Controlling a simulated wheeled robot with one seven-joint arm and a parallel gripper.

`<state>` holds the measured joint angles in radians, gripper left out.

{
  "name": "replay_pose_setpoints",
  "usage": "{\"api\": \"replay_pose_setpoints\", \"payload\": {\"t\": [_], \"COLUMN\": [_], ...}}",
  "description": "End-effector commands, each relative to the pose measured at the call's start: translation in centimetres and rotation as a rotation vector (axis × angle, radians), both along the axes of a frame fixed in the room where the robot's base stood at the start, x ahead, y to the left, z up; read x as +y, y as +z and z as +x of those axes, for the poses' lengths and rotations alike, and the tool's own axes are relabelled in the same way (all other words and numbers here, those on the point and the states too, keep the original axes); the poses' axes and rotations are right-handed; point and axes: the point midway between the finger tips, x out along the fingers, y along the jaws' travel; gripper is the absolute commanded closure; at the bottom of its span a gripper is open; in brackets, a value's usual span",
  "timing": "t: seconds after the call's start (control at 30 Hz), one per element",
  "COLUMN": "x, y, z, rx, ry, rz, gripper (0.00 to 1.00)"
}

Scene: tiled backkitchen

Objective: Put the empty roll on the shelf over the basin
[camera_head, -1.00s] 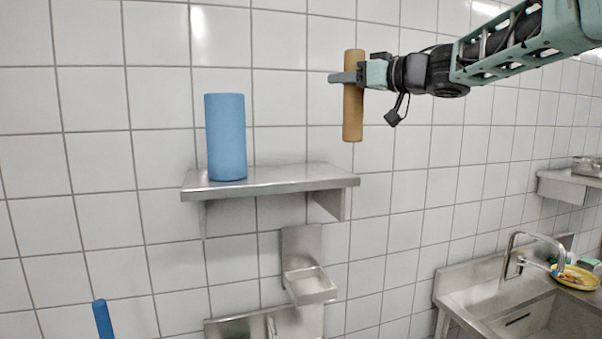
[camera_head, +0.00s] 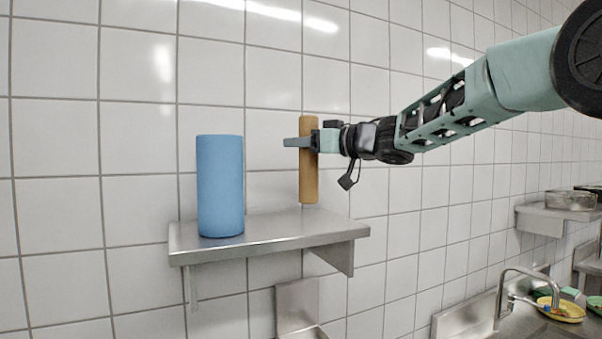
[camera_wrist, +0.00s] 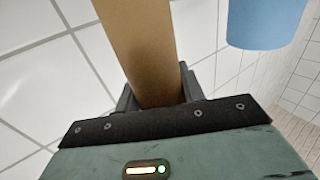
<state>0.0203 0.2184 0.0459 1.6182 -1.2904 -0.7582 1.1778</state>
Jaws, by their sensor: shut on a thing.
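The empty roll (camera_head: 309,185) is a slim brown cardboard tube. My gripper (camera_head: 305,142) is shut on it and holds it upright. In the wrist view the roll (camera_wrist: 140,45) runs up between the fingers. The steel shelf (camera_head: 270,232) is fixed to the tiled wall. The roll's lower end appears just above the shelf's right half; whether it touches cannot be told for sure. The basin (camera_head: 298,305) below the shelf is only partly in view at the bottom edge.
A thick blue roll (camera_head: 220,187) stands upright on the left of the shelf; it also shows in the wrist view (camera_wrist: 265,22). At the right are a sink tap (camera_head: 520,272), a yellow plate (camera_head: 566,312) and another shelf (camera_head: 550,216) with pans. The shelf's right half is bare.

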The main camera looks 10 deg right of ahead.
Motion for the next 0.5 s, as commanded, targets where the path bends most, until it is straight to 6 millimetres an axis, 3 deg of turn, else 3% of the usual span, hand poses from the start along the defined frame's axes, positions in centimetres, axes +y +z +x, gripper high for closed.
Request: {"api": "replay_pose_setpoints", "payload": {"t": [0.33, 0.5], "x": [0.0, 0.0], "y": [-4.0, -4.5], "z": [0.0, 0.0], "rx": [0.003, -0.001], "ry": [0.000, -0.001], "rz": [0.002, 0.000], "gripper": [0.83, 0.83]}}
